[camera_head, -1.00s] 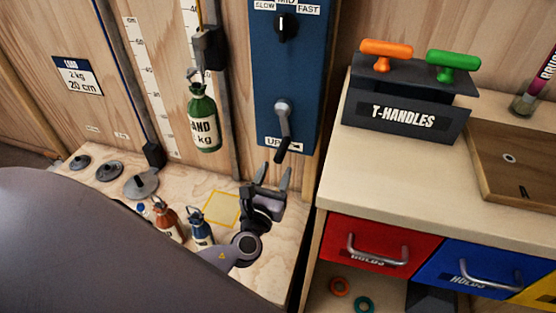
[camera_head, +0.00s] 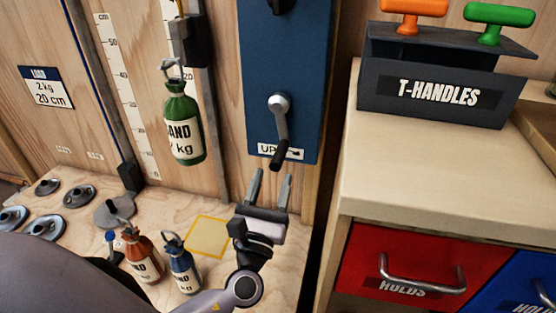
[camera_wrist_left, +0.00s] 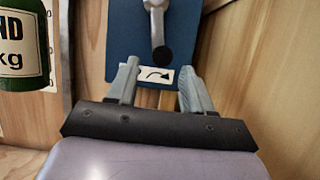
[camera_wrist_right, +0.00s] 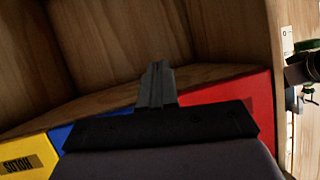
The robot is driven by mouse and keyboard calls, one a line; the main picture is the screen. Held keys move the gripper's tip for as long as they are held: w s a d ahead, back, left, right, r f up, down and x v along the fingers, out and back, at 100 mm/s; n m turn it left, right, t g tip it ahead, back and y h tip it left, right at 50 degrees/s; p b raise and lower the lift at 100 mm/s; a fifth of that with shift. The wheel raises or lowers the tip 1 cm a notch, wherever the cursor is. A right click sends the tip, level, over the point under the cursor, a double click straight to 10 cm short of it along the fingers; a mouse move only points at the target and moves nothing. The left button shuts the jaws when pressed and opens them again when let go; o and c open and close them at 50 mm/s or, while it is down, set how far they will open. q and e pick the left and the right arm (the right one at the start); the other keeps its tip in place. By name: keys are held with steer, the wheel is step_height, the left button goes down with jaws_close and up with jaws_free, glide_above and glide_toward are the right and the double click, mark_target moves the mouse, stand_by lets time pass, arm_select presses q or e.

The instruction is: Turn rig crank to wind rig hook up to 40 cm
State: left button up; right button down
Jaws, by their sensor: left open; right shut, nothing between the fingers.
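The rig crank (camera_head: 280,128) is a grey arm with a black handle, hanging down on the blue panel (camera_head: 305,60) above an "UP" label with an arrow. The rig hook (camera_head: 173,66) holds a green "SAND" bottle (camera_head: 183,128) in the air beside a centimetre scale (camera_head: 130,95). My left gripper (camera_head: 271,187) is open and empty, just below the crank handle and apart from it. The left wrist view shows the crank (camera_wrist_left: 158,25) beyond and above the open fingers. My right gripper (camera_wrist_right: 157,85) is shut and empty, seen only in the right wrist view.
Orange (camera_head: 141,258) and blue (camera_head: 182,268) bottles and several grey discs (camera_head: 78,196) stand on the wooden base, with a yellow-outlined square (camera_head: 208,237). A cabinet with a red drawer (camera_head: 400,265) and a T-handles rack (camera_head: 440,95) is at the right.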

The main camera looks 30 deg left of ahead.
mark_target(283, 144)
arm_select(q)
steer(key=x, duration=0.7)
jaws_close()
